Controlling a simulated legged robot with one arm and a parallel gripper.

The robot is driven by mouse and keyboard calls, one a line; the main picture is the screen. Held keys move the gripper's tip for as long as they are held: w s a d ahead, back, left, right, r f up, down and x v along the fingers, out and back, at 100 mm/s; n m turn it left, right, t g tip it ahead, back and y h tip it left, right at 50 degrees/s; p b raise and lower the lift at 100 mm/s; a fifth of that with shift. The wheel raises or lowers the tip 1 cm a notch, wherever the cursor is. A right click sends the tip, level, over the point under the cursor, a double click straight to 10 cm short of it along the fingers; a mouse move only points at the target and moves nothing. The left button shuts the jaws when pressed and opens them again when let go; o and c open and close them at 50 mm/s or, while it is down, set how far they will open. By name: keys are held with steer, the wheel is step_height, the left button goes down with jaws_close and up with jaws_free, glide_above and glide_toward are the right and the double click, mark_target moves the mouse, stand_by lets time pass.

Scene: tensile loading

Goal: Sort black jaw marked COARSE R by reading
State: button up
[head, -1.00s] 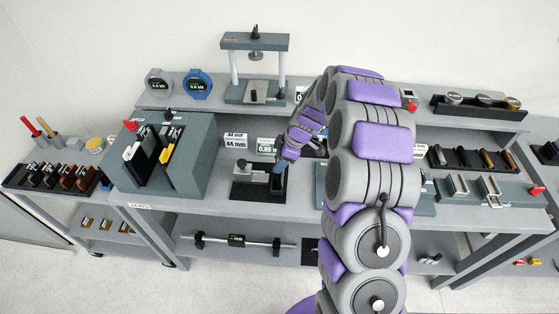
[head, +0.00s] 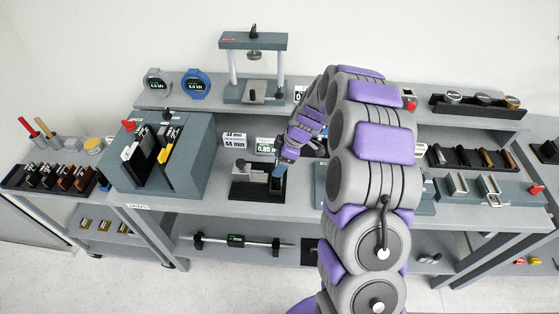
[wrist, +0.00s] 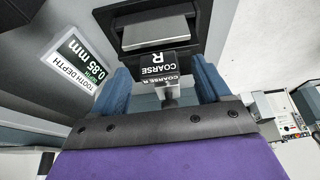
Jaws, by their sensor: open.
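The black jaw (wrist: 157,62) shows in the wrist view with white COARSE R lettering on its face. A second COARSE R marking lies just below it, near a small grey metal part. In the head view the jaw is too small and too hidden by my gripper to make out surely. My gripper (wrist: 166,86) is open, with one blue finger on each side of the lettered face; contact cannot be told. In the head view my gripper (head: 281,168) is over the dark-based gauge stand (head: 246,191). A TOOTH DEPTH display (wrist: 80,62) reads 0.85 mm in the wrist view.
A grey slotted rack (head: 191,177) with marked black pieces stands left of the gauge. A tray of dark blocks (head: 48,178) is at far left. A press frame (head: 232,69) stands on the upper shelf. My arm hides part of the bench's middle.

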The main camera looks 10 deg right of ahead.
steer(key=v, duration=1.2)
